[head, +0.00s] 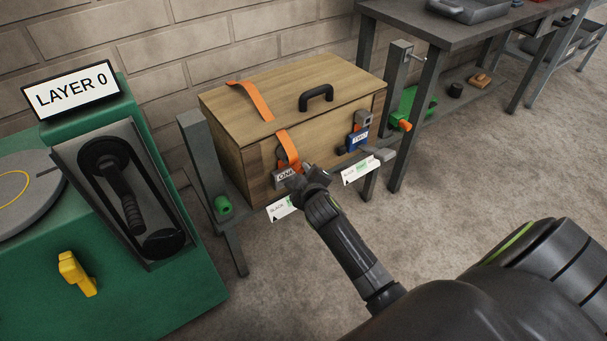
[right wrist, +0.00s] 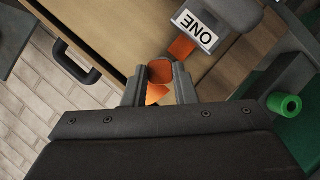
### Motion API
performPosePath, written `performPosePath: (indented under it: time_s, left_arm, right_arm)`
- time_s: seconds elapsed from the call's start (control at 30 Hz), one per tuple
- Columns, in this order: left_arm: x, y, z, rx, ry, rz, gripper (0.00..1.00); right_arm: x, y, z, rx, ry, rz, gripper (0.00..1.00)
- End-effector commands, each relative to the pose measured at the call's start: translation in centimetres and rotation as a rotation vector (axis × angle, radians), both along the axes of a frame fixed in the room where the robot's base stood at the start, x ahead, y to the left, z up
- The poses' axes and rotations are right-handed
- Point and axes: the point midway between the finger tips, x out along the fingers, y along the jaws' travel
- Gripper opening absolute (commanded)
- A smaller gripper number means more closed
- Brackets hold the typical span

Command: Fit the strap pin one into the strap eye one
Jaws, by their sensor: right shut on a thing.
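My right gripper (head: 303,180) is at the lower front of the wooden box, close to a grey block labelled ONE (head: 285,179). In the right wrist view its fingers (right wrist: 160,88) are shut on a small orange piece (right wrist: 160,70), which seems to be strap pin one. The ONE block (right wrist: 203,28) is just beyond the fingers, upper right, apart from the held piece. An orange strap (head: 287,144) hangs down the box front to that block. The strap eye's opening cannot be made out. My left gripper is not in view.
The wooden box (head: 238,107) has a black handle and stands on a low frame with posts. A blue block labelled TWO (head: 357,139) is on its right front. A green machine (head: 190,280) stands left, a grey table (head: 455,35) right. The floor in front is open.

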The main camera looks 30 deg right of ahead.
Motion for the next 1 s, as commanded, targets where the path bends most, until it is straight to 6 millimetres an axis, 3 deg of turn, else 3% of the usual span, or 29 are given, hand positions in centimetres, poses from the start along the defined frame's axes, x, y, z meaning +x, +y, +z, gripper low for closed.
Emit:
performPosePath:
  time_s: [1.0]
  left_arm:
    - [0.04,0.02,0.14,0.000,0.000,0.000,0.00]
  right_arm:
    - [0.91,0.07,0.11,0.000,-0.002,0.001,0.00]
